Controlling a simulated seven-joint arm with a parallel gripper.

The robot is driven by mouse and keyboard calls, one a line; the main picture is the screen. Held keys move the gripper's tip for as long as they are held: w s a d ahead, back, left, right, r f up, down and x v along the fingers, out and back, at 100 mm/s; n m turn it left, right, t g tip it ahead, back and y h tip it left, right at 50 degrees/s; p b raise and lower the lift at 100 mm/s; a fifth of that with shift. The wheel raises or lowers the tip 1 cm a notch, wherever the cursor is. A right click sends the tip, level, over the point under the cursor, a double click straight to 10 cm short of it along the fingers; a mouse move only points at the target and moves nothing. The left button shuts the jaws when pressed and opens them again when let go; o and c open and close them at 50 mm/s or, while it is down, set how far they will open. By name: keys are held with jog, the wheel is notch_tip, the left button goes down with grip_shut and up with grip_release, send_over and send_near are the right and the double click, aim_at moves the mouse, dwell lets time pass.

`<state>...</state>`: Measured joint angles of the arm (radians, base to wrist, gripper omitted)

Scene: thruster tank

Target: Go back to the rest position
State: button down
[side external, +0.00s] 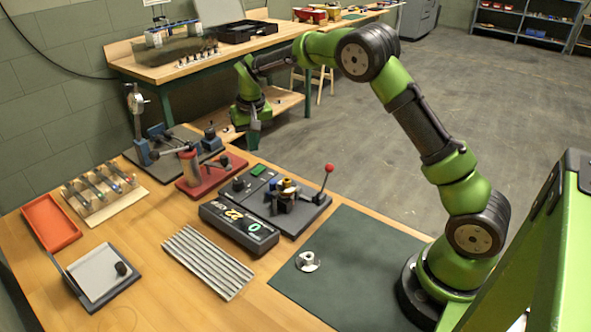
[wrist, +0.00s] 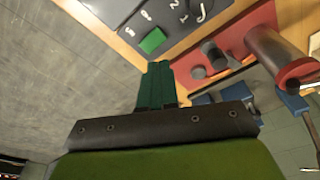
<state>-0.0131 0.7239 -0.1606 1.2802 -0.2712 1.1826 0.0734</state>
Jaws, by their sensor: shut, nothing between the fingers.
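My green arm reaches from its base at the right across to the far side of the wooden bench. My gripper (side external: 254,138) points down beside the bench's far edge, close to the red-based fixture (side external: 207,179) and apart from it. In the wrist view my gripper's green fingers (wrist: 157,82) are together, with nothing seen between them. The red-based fixture (wrist: 262,28) shows at the upper right there, and the dark panel with a green button (wrist: 183,18) at the top.
A panel with a red-knobbed lever (side external: 297,221), a digital readout (side external: 238,228), a ribbed plate (side external: 207,262) and a dial gauge stand (side external: 137,110) occupy the bench. A pale metal part (side external: 308,262) lies on the dark green mat (side external: 355,255).

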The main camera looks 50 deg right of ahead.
jog(key=shift+s+a+f, duration=0.15)
jog(key=shift+s+f, duration=0.15)
jog(key=shift+s, duration=0.25)
jog(key=shift+s+a+f, duration=0.15)
jog(key=shift+s+f, duration=0.1)
jog(key=shift+s, duration=0.3)
jog(key=s+a+r+t+y, duration=0.1)
jog(key=s+a+r+t, duration=0.1)
jog(key=s+r, duration=0.3)
jog(key=s+a+r+n+t+y, duration=0.1)
jog(key=s+a+r, duration=0.2)
jog(key=s, duration=1.1)
jog(key=s+a+r+n+t, duration=0.1)
jog(key=s+a+r+t, duration=0.1)
jog(key=s+r, duration=0.5)
jog(key=shift+s+a+r+t+y, duration=0.35)
jog(key=shift+s+a, duration=0.45)
jog(key=shift+s, duration=0.5)
jog(key=shift+f, duration=0.1)
